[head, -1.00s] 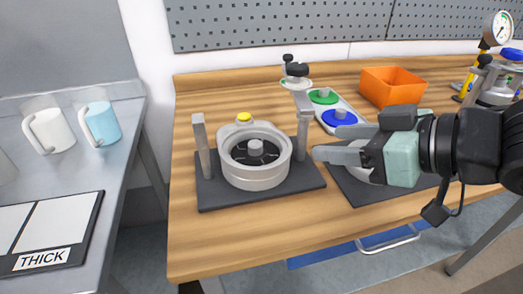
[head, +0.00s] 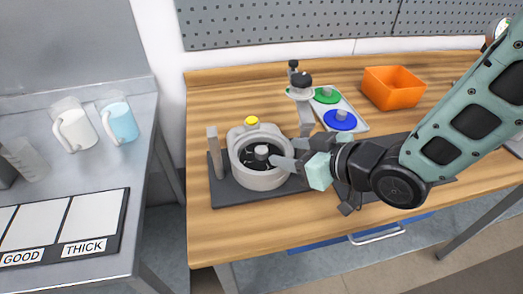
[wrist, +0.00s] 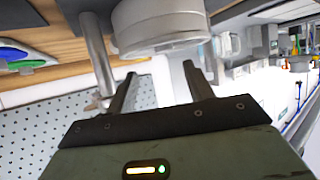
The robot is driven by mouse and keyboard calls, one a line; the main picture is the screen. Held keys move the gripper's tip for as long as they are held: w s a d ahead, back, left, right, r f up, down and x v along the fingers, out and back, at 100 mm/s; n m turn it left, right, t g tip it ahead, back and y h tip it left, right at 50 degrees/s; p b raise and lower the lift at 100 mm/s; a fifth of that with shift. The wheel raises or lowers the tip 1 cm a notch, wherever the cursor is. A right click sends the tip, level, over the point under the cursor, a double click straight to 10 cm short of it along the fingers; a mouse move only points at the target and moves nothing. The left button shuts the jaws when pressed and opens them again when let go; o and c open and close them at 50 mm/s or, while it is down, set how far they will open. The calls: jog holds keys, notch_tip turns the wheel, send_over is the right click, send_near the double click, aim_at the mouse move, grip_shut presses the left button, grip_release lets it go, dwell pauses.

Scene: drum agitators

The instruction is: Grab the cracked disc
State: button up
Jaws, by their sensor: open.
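A dark disc (head: 249,159) with pale crack-like lines and a grey centre knob (head: 261,152) sits inside a round silver drum (head: 262,181) in the head view. My gripper (head: 284,152) is open, its fingers pointing left at the drum's right rim, close to the knob. Nothing shows between the fingers. In the wrist view the open fingers of my gripper (wrist: 158,75) point toward the silver drum (wrist: 160,25); the disc is not visible there. I cannot tell whether a finger touches the rim.
The drum stands on a dark base with an upright post (head: 215,152) at left. A raised arm (head: 304,115) with a black knob stands behind. A tray holds a green disc (head: 327,95) and a blue disc (head: 340,119). An orange bin (head: 393,88) is at back right.

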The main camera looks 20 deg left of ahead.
aim_at(263, 151)
jog(key=shift+x, duration=0.95)
jog(key=p+x, duration=0.1)
jog(key=x, duration=0.3)
jog(key=shift+s+a+f+p, duration=0.15)
jog(key=shift+s+a+p, duration=0.05)
jog(key=shift+s+p, duration=0.2)
jog(key=shift+w+a+f, duration=0.3)
jog(key=shift+a+f, duration=0.05)
jog(key=shift+a, duration=0.1)
grip_shut()
